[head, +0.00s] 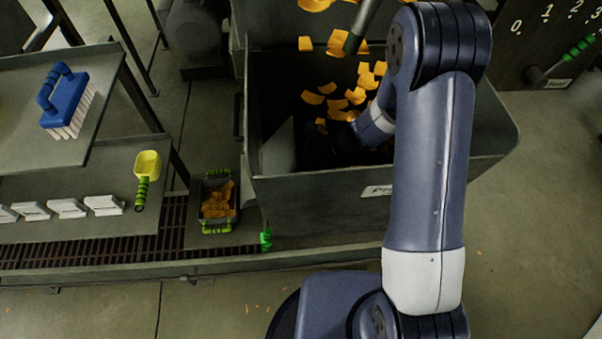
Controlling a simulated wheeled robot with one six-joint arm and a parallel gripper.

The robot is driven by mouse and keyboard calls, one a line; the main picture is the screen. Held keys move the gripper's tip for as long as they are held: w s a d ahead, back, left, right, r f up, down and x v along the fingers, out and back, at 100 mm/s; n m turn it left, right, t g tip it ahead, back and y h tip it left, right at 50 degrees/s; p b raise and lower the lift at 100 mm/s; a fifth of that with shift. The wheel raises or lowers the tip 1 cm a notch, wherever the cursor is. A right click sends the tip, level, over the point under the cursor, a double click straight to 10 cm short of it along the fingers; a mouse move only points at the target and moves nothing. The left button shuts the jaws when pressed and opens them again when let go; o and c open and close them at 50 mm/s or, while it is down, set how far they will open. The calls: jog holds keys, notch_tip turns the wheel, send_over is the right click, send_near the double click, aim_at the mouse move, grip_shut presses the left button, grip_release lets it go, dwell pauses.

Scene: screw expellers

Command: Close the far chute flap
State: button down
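My arm reaches over a large grey metal hopper (330,213) with an open top. Its wrist goes down inside, and my gripper (322,148) is a dark shape in the shadow there. I cannot make out its fingers or whether it holds anything. A pale grey plate (278,150) stands tilted inside the hopper's left side, left of the gripper. I cannot tell whether this plate is a flap. No part is clearly recognisable as the far chute flap. A second grey bin wall (237,40) lies behind, partly cut off by the top edge.
Orange pieces (356,96) lie or fall in the hopper. A lever with a green grip (580,48) sits by a numbered panel at right. A green handle (266,238) is at the hopper's lower left.

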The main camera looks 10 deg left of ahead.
aim_at(288, 171)
jog(key=a+r+h+p, duration=0.2)
jog(key=p, duration=0.1)
jog(key=shift+s+a+r+t, duration=0.3)
jog(key=shift+s+r, duration=0.05)
jog(key=shift+s+a+r+h+p, duration=0.15)
jog(key=shift+s+a+r+p, duration=0.1)
jog(key=shift+a, duration=0.55)
jog(key=shift+s+a+r+h+p, duration=0.1)
jog(key=shift+a+h+p, duration=0.1)
jog(key=shift+a, duration=0.6)
jog(key=shift+d, duration=0.1)
jog(key=shift+w+d, duration=0.1)
jog(key=shift+d, duration=0.15)
jog(key=d, duration=0.2)
jog(key=shift+w+d+f, duration=0.15)
jog(key=shift+w+d, duration=0.2)
jog(key=shift+d, duration=0.05)
jog(key=d+r, duration=0.3)
jog(key=r, duration=0.6)
jog(key=shift+w+d+r+p, duration=0.15)
jog(key=shift+w+r+p, duration=0.15)
jog(key=shift+w, duration=0.05)
